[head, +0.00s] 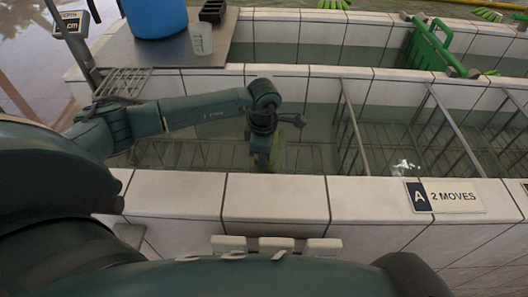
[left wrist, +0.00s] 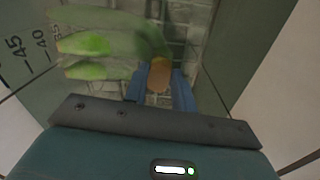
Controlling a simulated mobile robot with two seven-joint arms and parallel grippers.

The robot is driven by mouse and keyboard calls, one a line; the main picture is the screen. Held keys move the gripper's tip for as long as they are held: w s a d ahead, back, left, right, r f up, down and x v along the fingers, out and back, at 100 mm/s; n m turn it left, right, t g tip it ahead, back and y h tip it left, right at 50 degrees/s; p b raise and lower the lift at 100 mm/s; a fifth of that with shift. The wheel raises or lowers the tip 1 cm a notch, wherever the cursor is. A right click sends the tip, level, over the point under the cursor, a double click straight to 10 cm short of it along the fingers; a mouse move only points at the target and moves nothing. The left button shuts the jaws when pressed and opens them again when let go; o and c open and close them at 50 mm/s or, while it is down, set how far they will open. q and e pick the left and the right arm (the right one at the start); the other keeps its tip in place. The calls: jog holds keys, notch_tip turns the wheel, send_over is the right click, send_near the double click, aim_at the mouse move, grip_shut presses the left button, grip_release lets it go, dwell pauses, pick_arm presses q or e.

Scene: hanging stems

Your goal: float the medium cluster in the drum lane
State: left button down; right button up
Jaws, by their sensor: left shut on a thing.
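A green banana cluster (left wrist: 110,45) hangs by its brown cut stem (left wrist: 158,77) between the blue fingers of my left gripper (left wrist: 162,88) in the left wrist view. Two finger tips look bright, while the rest looks dull, as if under water. In the head view my left gripper (head: 263,158) points down inside the near tiled tank, and little of the cluster shows below it. The left gripper is shut on the stem. The cluster's size class cannot be told from these views. My right gripper is not in view.
Wire dividers (head: 354,125) split the near tank (head: 275,203) to the right of the gripper. A blue drum (head: 157,18) and clear cup (head: 201,39) stand behind left. A green gate (head: 432,48) is in the far tank.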

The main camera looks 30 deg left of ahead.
pick_arm(q)
jog(key=shift+f+b, duration=0.95)
jog(key=shift+f, duration=0.25)
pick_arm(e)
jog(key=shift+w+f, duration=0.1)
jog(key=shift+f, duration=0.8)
pick_arm(q)
jog(key=c, duration=1.1)
grip_release()
jog(key=shift+s+f, duration=0.1)
notch_tip(320, 180, up, 3)
jog(key=shift+r, duration=0.1)
jog(key=shift+s+r+p, duration=0.1)
jog(key=shift+r+p, duration=4.7)
jog(key=shift+r, duration=9.1)
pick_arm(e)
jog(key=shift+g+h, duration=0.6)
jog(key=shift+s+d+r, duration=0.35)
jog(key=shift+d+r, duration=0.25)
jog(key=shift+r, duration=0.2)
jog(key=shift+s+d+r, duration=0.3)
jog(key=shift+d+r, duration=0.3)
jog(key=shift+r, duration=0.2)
